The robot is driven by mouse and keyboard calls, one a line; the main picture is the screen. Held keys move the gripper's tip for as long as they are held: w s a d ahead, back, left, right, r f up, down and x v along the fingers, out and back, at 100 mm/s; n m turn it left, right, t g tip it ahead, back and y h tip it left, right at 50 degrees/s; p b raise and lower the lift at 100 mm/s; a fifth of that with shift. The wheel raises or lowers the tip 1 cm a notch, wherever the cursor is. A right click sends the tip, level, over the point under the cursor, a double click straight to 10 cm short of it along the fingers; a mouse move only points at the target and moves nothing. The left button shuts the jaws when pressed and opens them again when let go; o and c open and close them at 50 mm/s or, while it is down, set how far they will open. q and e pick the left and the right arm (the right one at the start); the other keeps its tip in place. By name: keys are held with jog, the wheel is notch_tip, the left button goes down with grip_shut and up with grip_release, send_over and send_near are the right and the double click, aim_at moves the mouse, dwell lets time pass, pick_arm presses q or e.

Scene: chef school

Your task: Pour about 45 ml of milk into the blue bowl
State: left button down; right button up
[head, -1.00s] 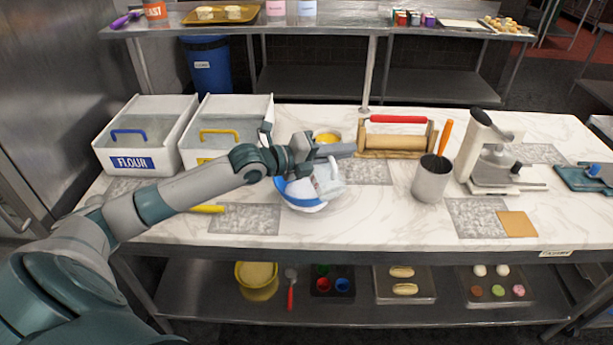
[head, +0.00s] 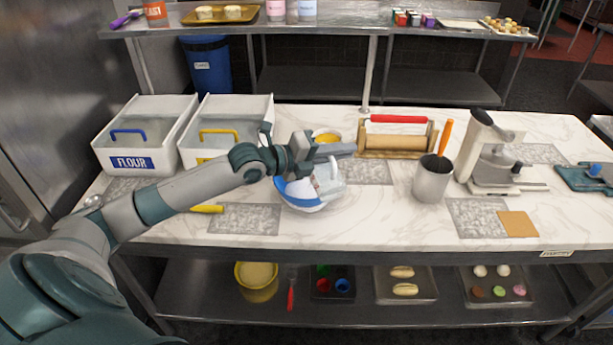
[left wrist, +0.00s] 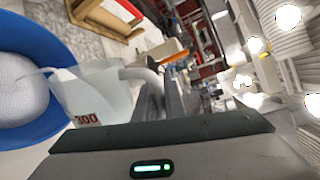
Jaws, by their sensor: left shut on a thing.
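The blue bowl (head: 290,194) stands on the marble counter, left of its middle, with white contents; the left wrist view shows its blue rim (left wrist: 62,48) and white inside. My left gripper (head: 318,158) is shut on a translucent pitcher (head: 334,180) by its handle. The pitcher also shows in the left wrist view (left wrist: 95,92), with a red "300" mark. It is tilted, its spout over the bowl, and a thin white stream (left wrist: 36,73) seems to run from the spout into the bowl. My right gripper is not in view.
Behind the gripper stands a yellow-filled container (head: 327,137). A rolling pin on its stand (head: 395,144), a metal canister (head: 432,180) and a press (head: 490,160) stand to the right. White bins, one marked FLOUR (head: 132,163), stand to the left.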

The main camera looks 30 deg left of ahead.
pick_arm(q)
jog(key=shift+r+p, duration=0.35)
jog(key=shift+p, duration=0.25)
jog(key=shift+s+r+m+t+y, duration=0.1)
jog(key=shift+s+m+t+y, duration=0.05)
jog(key=shift+m+t+y, duration=0.2)
jog(key=shift+s+a+r+m+t+y, duration=0.2)
jog(key=shift+s+r+m+t+y, duration=0.1)
jog(key=shift+m+t+y, duration=0.25)
jog(key=shift+m+b, duration=0.3)
jog(key=shift+m, duration=0.3)
jog(key=shift+s+f+m, duration=0.1)
jog(key=shift+m, duration=0.2)
